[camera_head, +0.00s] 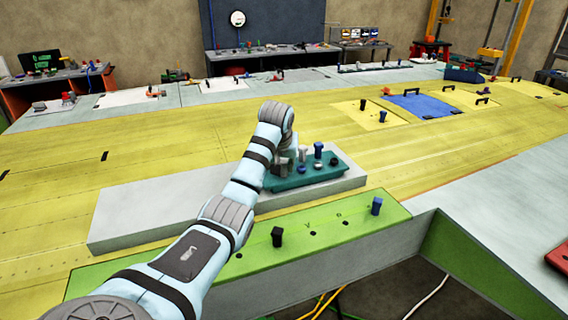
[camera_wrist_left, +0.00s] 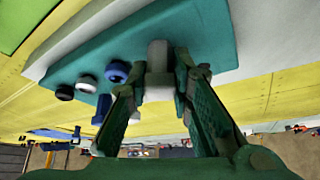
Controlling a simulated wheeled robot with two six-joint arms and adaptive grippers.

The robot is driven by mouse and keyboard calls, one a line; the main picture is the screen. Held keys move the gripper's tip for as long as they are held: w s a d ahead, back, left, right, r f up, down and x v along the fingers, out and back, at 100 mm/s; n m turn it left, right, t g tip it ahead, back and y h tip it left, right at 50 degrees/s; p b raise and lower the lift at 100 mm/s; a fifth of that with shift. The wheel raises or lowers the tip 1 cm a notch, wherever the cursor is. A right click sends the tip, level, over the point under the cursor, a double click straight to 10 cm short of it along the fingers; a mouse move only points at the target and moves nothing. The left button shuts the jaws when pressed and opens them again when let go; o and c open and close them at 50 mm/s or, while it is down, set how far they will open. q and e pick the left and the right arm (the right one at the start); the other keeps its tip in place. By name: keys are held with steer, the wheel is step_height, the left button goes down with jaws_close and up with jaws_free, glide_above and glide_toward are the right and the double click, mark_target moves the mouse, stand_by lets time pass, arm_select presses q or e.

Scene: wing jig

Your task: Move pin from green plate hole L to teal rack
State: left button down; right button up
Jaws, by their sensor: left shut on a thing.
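My left gripper (camera_head: 282,168) is at the left end of the teal rack (camera_head: 318,180). In the left wrist view the fingers (camera_wrist_left: 158,82) are shut on a light grey pin (camera_wrist_left: 158,56), whose far end overlaps the teal rack (camera_wrist_left: 205,32). I cannot tell whether the pin is seated in the rack or just above it. Several other pins, blue, black and grey, stand in the rack. The green plate (camera_head: 340,226) runs along the front, with a black pin (camera_head: 277,236) and a blue pin (camera_head: 376,205) standing in it. My right gripper is not in view.
The rack stands on a grey block (camera_head: 130,220) on the yellow wing skin (camera_head: 60,200). Holes and letters mark the green plate; my left arm covers its left part. A blue panel (camera_head: 420,104) and yellow panels with black handles lie at back right.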

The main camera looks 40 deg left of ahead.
arm_select(q)
steer(key=c, duration=1.3)
jaws_free()
steer(key=shift+r, duration=0.1)
steer(key=shift+c, duration=0.2)
steer(key=v, duration=0.7)
steer(key=shift+r, duration=0.2)
